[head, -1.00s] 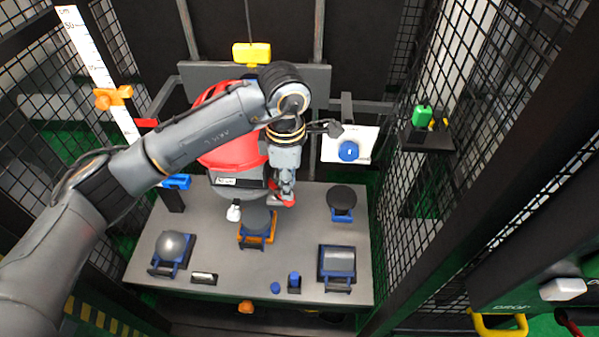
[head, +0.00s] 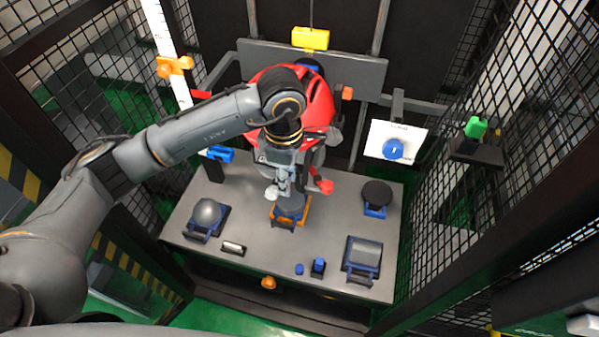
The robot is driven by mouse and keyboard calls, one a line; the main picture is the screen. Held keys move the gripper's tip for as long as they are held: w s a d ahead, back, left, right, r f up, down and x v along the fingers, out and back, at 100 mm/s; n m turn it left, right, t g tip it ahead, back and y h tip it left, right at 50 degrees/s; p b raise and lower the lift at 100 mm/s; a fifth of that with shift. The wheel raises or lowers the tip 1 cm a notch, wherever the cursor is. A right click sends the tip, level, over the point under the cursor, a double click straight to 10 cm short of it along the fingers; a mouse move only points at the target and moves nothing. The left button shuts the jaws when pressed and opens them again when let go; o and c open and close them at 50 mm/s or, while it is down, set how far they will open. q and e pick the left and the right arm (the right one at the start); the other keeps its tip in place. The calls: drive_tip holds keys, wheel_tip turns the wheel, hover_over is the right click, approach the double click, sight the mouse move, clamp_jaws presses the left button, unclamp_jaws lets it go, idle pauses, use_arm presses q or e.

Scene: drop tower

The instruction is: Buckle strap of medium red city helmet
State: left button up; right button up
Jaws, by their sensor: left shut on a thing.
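My left gripper (head: 281,184) points down in front of the helmet. It is shut, apparently on the white piece; the contact is small and partly hidden. The straps are mostly behind the gripper. My right gripper is not in view.
Below the gripper stands a grey anvil in an orange holder (head: 290,215). Other anvils stand left (head: 207,213), right (head: 376,194) and front right (head: 363,252). A yellow block (head: 311,39) hangs above the helmet. Mesh walls close both sides. A white panel with a blue knob (head: 393,149) is at right.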

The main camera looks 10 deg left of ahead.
use_arm(q)
drive_tip(key=shift+w+a+r+p, duration=0.65)
drive_tip(key=shift+w+a, duration=0.8)
drive_tip(key=shift+a, duration=3.9)
drive_tip(key=shift+w+a+r+p, duration=0.65)
drive_tip(key=shift+w+a, duration=0.8)
drive_tip(key=shift+a, duration=3.85)
drive_tip(key=shift+w+d+r+p, duration=0.65)
drive_tip(key=shift+w+r, duration=0.8)
drive_tip(key=shift+w, duration=0.6)
drive_tip(key=shift+w+d+r+p, duration=0.4)
drive_tip(key=shift+w+d+r, duration=0.4)
drive_tip(key=shift+w+r, duration=0.95)
drive_tip(key=shift+w+d+r+p, duration=0.65)
drive_tip(key=shift+w+r, duration=0.5)
drive_tip(key=shift+w, duration=1.15)
drive_tip(key=shift+d+f+b, duration=0.1)
drive_tip(key=shift+f+b, duration=0.3)
drive_tip(key=shift+f, duration=0.1)
drive_tip(key=shift+f+b, duration=0.65)
drive_tip(key=shift+f, duration=0.5)
drive_tip(key=shift+f, duration=0.2)
